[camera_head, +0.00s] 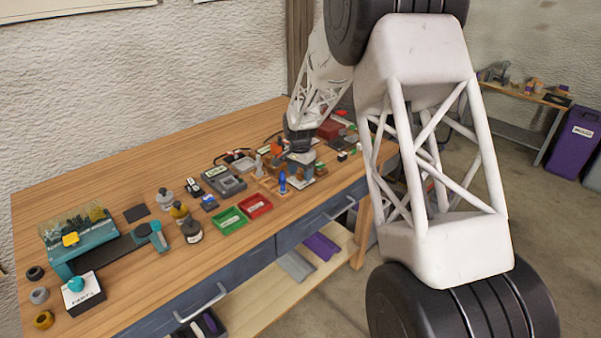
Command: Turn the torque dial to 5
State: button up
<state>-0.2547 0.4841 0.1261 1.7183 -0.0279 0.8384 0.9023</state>
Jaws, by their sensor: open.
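A small white box with dark sides (85,297) stands at the front left corner of the bench. A round teal knob (76,284) sits on its top, with dark lettering too small to read. It may be the torque dial; no number or pointer can be made out. A teal-topped tool (157,236) stands to its right and could also carry a dial. My gripper (298,165) is open over the right part of the bench, far from the teal knob. Its fingertips are small and partly lost among the things around them.
Green (229,220) and red (255,205) trays lie near the front edge. A blue upright piece (283,182) stands beside my gripper. The back left bench top is clear.

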jog(key=c, duration=0.9)
jog(key=shift+n, duration=0.5)
jog(key=n, duration=0.4)
jog(key=shift+n, duration=2.4)
jog(key=o, duration=0.9)
